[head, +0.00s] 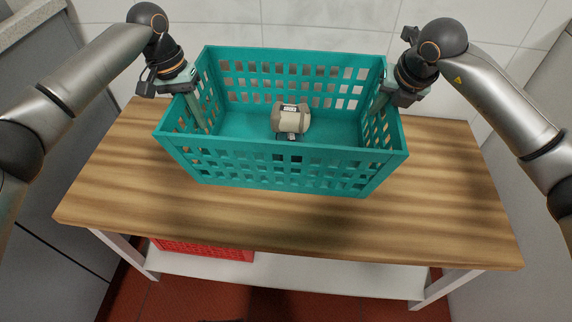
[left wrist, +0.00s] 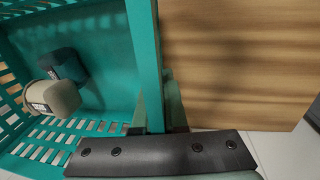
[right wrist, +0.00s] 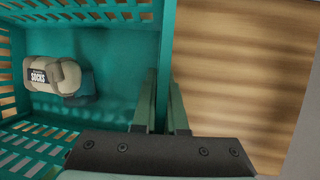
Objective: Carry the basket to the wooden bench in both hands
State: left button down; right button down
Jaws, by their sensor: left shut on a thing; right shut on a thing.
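The teal plastic basket (head: 285,165) is at the wooden bench top (head: 440,215), towards its back; whether its base touches the wood is hard to tell. A beige and grey roll of socks (head: 291,118) lies inside it, and also shows in the right wrist view (right wrist: 52,77). My left gripper (head: 182,82) is shut on the basket's left wall, with its fingers astride the rim in the left wrist view (left wrist: 158,115). My right gripper (head: 396,90) is shut on the right wall, with its fingers astride the rim in the right wrist view (right wrist: 165,115).
A red basket (head: 205,249) stands on the white lower shelf (head: 330,277) under the bench. A white tiled wall (head: 320,22) rises behind. Grey cabinets (head: 45,235) stand to the left. The bench top is clear in front of the teal basket and on both sides.

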aim_at(200, 133)
pick_arm(q)
jog(key=shift+a, duration=0.15)
pick_arm(e)
jog(key=shift+d, duration=0.2)
